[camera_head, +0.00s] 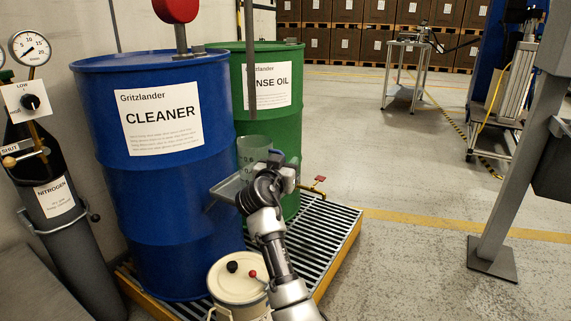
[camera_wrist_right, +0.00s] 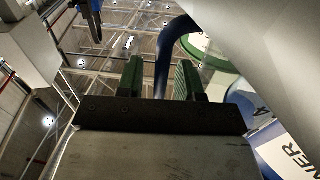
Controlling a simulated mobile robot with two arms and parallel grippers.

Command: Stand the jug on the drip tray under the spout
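The clear jug (camera_head: 252,146) with measuring marks is upright in front of the drums in the head view. Its lower part is hidden by my right gripper. My right gripper (camera_head: 283,168) is at the jug's right side. In the right wrist view, its fingers (camera_wrist_right: 160,80) are apart around a blue curved handle (camera_wrist_right: 172,40), with gaps on both sides. My left gripper is out of view.
The blue CLEANER drum (camera_head: 165,225) and green RINSE OIL drum (camera_head: 287,125) stand on a slatted pallet (camera_head: 325,232). A cream can (camera_head: 238,282) is in front, beside my arm. A nitrogen cylinder (camera_head: 65,235) stands at left.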

